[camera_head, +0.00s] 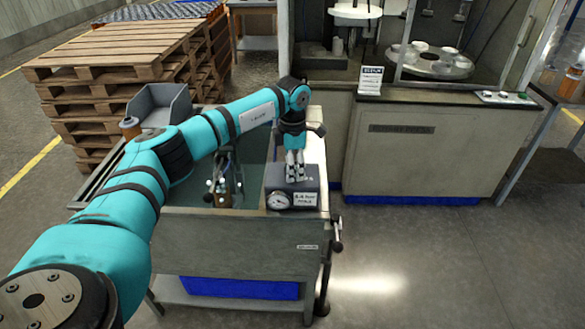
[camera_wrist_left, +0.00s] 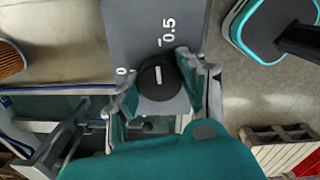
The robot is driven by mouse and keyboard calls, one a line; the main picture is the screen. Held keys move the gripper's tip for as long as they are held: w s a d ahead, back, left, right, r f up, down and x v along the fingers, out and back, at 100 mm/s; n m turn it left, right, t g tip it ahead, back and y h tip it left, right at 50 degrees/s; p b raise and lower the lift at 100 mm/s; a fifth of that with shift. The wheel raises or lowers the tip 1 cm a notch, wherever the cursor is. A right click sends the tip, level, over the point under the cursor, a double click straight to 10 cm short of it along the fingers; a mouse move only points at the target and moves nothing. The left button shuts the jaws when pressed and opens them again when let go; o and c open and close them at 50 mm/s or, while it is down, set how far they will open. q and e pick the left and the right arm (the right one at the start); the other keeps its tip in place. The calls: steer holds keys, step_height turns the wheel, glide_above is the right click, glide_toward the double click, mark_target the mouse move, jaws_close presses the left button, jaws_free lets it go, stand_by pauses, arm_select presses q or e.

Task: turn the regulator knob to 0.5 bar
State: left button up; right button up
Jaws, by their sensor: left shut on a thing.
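The regulator is a dark grey box (camera_head: 308,183) on the near right corner of the cart, with a round gauge (camera_head: 279,201) on its front. My left gripper (camera_head: 295,174) points down onto its top and hides the knob in the head view. In the left wrist view, the black round knob (camera_wrist_left: 150,91) sits between the fingers of my left gripper (camera_wrist_left: 158,72), which are shut on its sides. The knob's white line runs nearly up the picture, roughly towards the tick by the printed 0.5 (camera_wrist_left: 168,32). My right gripper is out of view.
The cart (camera_head: 235,232) also carries a grey bin (camera_head: 158,106) and an orange-brown cylinder (camera_head: 130,127). Pallets (camera_head: 120,60) are stacked behind at left. A machine cabinet (camera_head: 425,150) stands at right, with clear floor in front of it.

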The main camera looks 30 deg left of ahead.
arm_select(q)
steer(key=shift+r+m, duration=0.1)
steer(key=shift+m, duration=0.5)
steer(key=o, duration=1.2)
step_height(320, 180, up, 12)
steer(key=shift+f, duration=0.1)
